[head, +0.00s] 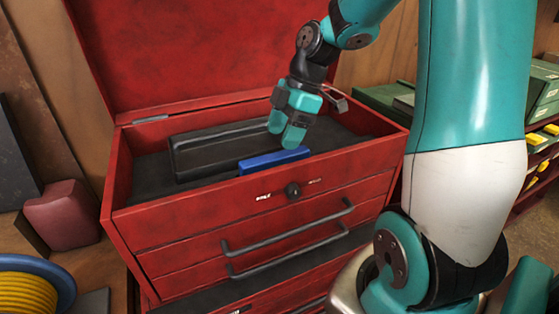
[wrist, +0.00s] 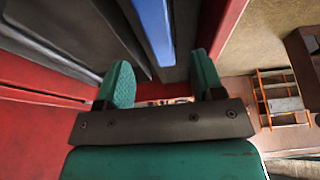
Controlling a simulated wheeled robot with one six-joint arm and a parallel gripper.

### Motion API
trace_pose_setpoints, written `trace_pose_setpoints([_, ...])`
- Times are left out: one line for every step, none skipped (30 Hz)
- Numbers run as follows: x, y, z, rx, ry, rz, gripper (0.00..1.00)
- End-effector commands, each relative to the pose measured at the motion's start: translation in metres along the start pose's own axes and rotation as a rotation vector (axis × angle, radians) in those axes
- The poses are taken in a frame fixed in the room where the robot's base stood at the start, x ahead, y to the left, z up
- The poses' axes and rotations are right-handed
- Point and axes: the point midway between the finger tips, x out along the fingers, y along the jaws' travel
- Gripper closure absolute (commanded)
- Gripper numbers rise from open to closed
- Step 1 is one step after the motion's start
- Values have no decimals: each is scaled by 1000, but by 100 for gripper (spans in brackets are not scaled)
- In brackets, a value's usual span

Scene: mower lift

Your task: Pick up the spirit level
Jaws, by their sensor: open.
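The spirit level, a blue bar (head: 273,159), lies in the open top compartment of the red tool chest, near its front wall. It also shows in the wrist view as a blue strip (wrist: 155,30) running up from between the fingers. My gripper (head: 283,130) is over the compartment, just above and behind the blue bar in the head view. Its two teal fingers (wrist: 165,82) are apart, with nothing held between them. Whether a finger touches the bar cannot be told.
A black tray (head: 190,163) lies left of the bar in the red tool chest (head: 170,228). The chest's raised lid (head: 200,50) stands behind, and its front wall is close to the bar. A yellow hose reel (head: 25,292) is at lower left. Green boxes (head: 385,100) stand right.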

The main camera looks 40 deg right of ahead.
Motion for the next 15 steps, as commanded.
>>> trace_pose_setpoints([5,-1,-1,1,0,-3,38])
trace_pose_setpoints([7,-1,-1,1,0,-3,38])
trace_pose_setpoints([10,0,0,1,0,-1,38])
trace_pose_setpoints([11,0,0,1,0,0,38])
trace_pose_setpoints([13,0,0,2,0,-1,38])
trace_pose_setpoints([15,-1,1,2,0,-3,38])
trace_pose_setpoints([18,-1,1,3,0,-3,38])
trace_pose_setpoints([21,-2,1,3,0,-5,38])
trace_pose_setpoints([26,-3,2,3,0,-6,38])
trace_pose_setpoints([31,-3,3,3,0,-7,38])
trace_pose_setpoints([36,-4,4,4,0,-8,38])
trace_pose_setpoints([42,-4,5,3,0,-7,38])
trace_pose_setpoints([48,-4,5,3,0,-6,38])
trace_pose_setpoints([52,-3,6,3,0,-4,38])
trace_pose_setpoints([57,-3,6,3,0,-5,38])
